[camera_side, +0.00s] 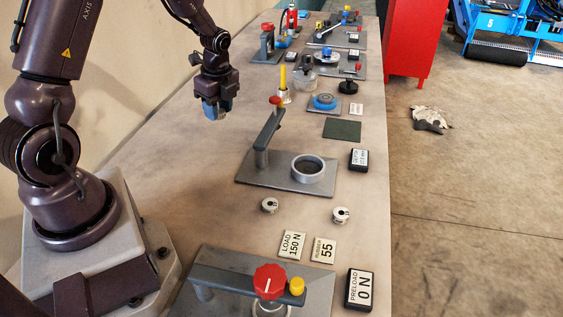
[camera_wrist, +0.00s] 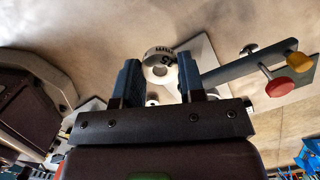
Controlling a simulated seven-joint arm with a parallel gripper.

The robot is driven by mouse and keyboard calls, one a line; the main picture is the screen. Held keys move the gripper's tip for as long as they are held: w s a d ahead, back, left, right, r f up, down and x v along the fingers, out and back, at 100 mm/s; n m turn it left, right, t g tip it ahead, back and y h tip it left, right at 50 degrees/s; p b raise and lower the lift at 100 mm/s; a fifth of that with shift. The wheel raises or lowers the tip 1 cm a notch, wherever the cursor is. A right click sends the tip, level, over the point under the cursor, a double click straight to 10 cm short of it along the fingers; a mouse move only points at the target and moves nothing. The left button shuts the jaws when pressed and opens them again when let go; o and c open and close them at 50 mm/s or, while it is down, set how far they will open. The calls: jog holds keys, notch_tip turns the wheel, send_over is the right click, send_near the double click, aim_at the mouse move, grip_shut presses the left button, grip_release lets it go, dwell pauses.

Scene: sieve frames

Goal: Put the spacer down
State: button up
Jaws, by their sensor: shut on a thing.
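My gripper (camera_side: 215,110) hangs above the left part of the bench, pointing down. Two similar small silver discs lie apart on the bench, one at the left (camera_side: 270,205) and one at the right (camera_side: 341,215).
A grey plate with a lever post and a round ring (camera_side: 308,168) stands right of my gripper. A press with a red knob (camera_side: 270,280) is in front. Label cards (camera_side: 292,246) lie between. Several fixtures line the back. Bench below my gripper is clear.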

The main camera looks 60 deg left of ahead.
jog(key=shift+s+d+r+n, duration=0.1)
jog(key=shift+d+n, duration=0.2)
jog(key=shift+n, duration=0.9)
jog(key=w+d+r+n+h, duration=0.1)
jog(key=w+d+n, duration=0.1)
jog(key=d+n, duration=0.4)
jog(key=w+d+r+n+g, duration=0.1)
jog(key=d+n, duration=0.5)
jog(key=d, duration=0.7)
jog(key=shift+w+d+r+h, duration=0.3)
jog(key=shift+w+d+h, duration=0.1)
jog(key=shift+w, duration=0.3)
jog(key=w+f+n, duration=0.1)
jog(key=w+a+f+n, duration=0.1)
jog(key=w+f+n, duration=0.1)
jog(key=n, duration=0.1)
jog(key=shift+w+a+f, duration=0.1)
jog(key=shift+a+f, duration=0.05)
jog(key=shift+a, duration=0.1)
jog(key=n+t+h, duration=0.1)
jog(key=n+h, duration=0.1)
jog(key=n, duration=1.1)
send_over(309, 170)
notch_tip(309, 170, down, 3)
jog(key=shift+a+f, duration=0.15)
jog(key=shift+f, duration=1.6)
jog(key=shift+a+f, duration=0.1)
jog(key=shift+f, duration=1.6)
